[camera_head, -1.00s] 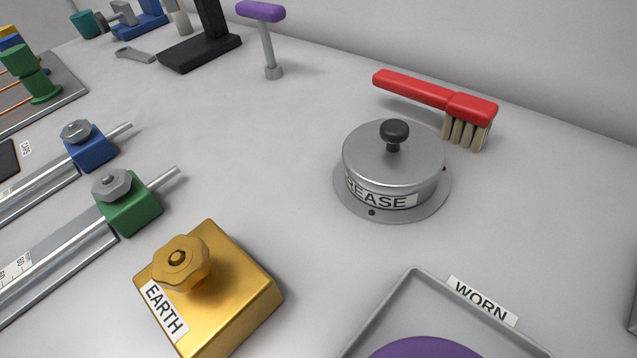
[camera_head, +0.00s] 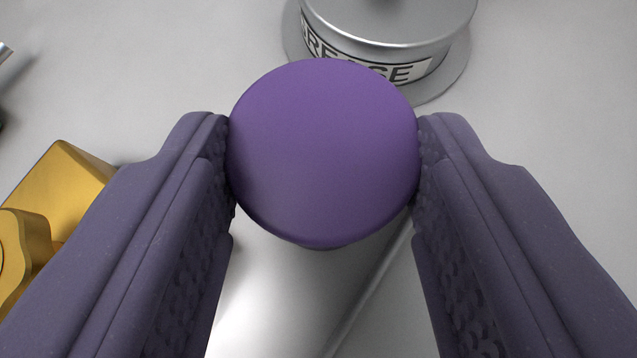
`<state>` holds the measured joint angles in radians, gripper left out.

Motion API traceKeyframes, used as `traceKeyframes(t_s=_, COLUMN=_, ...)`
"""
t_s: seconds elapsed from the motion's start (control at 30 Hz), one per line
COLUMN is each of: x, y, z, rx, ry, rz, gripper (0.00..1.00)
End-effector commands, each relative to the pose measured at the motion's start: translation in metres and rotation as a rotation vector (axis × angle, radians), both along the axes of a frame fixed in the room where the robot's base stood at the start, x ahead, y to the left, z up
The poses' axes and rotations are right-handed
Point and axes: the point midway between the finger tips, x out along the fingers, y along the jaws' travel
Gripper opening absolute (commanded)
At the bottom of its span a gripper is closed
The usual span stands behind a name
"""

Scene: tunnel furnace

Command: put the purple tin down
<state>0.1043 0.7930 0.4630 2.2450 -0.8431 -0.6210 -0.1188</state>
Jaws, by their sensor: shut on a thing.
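The purple tin (camera_head: 322,150) is in the middle of the camera view, its flat round top facing me. My gripper (camera_head: 325,160) is shut on it, one dark purple finger pressed to its left side and one to its right. A little of the tin's lower side shows under the near edge of its top. What lies directly under the tin is hidden, so I cannot tell whether it touches anything.
The grey grease pot (camera_head: 390,20), labelled GREASE, stands just beyond the tin. The brass EARTH block (camera_head: 60,195) is at the left, partly behind the left finger. A pale diagonal edge (camera_head: 375,285) runs below the tin. Bare table shows at the upper right.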

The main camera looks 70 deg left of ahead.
Motion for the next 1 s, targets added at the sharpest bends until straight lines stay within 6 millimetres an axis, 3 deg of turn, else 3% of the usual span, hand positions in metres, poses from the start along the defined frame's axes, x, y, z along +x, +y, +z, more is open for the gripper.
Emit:
traceKeyframes(t_s=0.13, x=0.000, y=0.000, z=-0.003, rx=0.000, ry=0.000, rz=0.000, gripper=0.17)
traceKeyframes(t_s=0.17, x=0.000, y=0.000, z=-0.004, rx=0.000, ry=0.000, rz=0.000, gripper=0.53)
traceKeyframes(t_s=0.27, x=0.000, y=0.000, z=-0.003, rx=0.000, ry=0.000, rz=0.000, gripper=0.76)
traceKeyframes(t_s=0.63, x=0.000, y=-0.002, z=0.003, rx=0.000, ry=0.000, rz=0.000, gripper=0.77)
traceKeyframes(t_s=1.0, x=-0.027, y=-0.061, z=0.050, rx=0.000, ry=-0.001, rz=-0.004, gripper=0.77)
